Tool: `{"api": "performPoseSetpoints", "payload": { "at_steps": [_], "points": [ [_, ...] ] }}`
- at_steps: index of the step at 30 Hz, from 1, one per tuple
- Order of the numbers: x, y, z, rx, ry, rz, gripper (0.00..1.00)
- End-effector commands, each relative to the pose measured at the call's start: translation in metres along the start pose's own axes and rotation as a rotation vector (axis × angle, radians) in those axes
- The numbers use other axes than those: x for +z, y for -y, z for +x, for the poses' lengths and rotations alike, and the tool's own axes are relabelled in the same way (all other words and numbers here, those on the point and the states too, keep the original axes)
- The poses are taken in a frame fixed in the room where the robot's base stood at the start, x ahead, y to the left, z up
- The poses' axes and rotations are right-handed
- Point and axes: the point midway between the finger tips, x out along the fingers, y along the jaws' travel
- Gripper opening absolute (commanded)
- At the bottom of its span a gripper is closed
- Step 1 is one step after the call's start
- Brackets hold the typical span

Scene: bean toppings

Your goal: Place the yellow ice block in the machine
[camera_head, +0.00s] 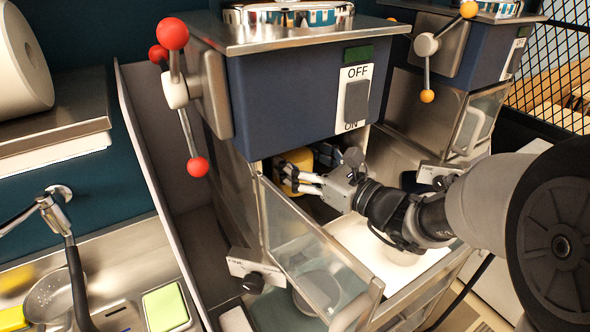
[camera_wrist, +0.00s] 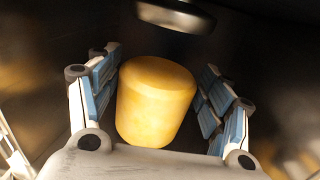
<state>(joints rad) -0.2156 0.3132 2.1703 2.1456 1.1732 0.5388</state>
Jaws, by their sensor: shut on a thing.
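The yellow ice block (camera_wrist: 156,100) is a short rounded cylinder between the blue-padded fingers of my gripper (camera_wrist: 158,75) in the wrist view. My gripper is shut on it. In the head view my gripper (camera_head: 308,178) reaches into the machine (camera_head: 290,110), a blue unit with an OFF/ON switch and a red-balled handle. The yellow ice block (camera_head: 297,160) shows only partly there, under the machine's blue housing. The machine's clear door (camera_head: 310,240) stands open toward the front. In the wrist view a dark round part (camera_wrist: 176,15) hangs above and beyond the block.
A second machine (camera_head: 455,65) with orange-balled handles stands close on the right. A sink with a tap (camera_head: 52,200), a green-topped sponge (camera_head: 166,307) and a yellow item (camera_head: 12,318) are at the lower left. The open door stands close beside my arm.

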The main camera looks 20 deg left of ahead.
Motion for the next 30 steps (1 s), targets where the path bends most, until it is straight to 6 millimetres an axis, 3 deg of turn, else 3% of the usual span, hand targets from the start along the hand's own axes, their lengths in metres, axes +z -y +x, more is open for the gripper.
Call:
{"api": "performPoseSetpoints", "payload": {
  "at_steps": [6,12,24,25,30],
  "points": [
    [-0.001,-0.001,0.019,0.002,0.003,-0.001,0.31],
    [-0.034,0.0,0.016,-0.001,0.001,0.001,0.31],
    [-0.038,0.0,0.016,0.0,0.004,-0.002,0.31],
    [-0.039,0.0,0.016,0.0,0.0,0.0,0.73],
    [-0.038,0.0,0.016,0.0,0.0,0.0,0.85]
  ]
}}
